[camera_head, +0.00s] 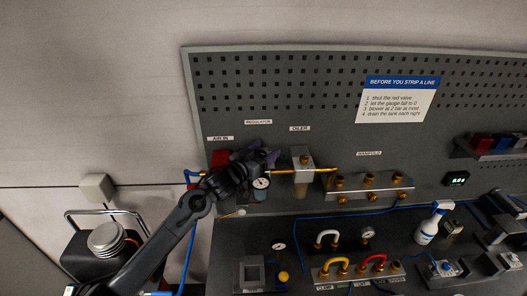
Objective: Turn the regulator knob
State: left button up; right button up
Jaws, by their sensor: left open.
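The regulator hangs on the pegboard under the "REGULATOR" label (258,122). Its round white gauge (261,183) shows at the front. My left gripper (262,158) is open at the top of the regulator, its fingertips around where the knob is. The knob is hidden behind the gripper, so I cannot tell whether the fingers touch it. My left arm comes up from the lower left and covers part of the air inlet. My right gripper is not in view.
The oiler (302,163) stands close right of the regulator on a brass pipe, which runs to the manifold (369,187). A red part (219,157) sits just left of the gripper. Blue hoses, a spray bottle (430,224) and fittings with coloured handles occupy the bench below.

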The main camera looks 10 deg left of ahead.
pick_arm(q)
jog(key=c, duration=1)
jog(key=shift+o, duration=0.2)
jog(key=shift+n+y, duration=0.3)
jog(key=shift+y, duration=0.1)
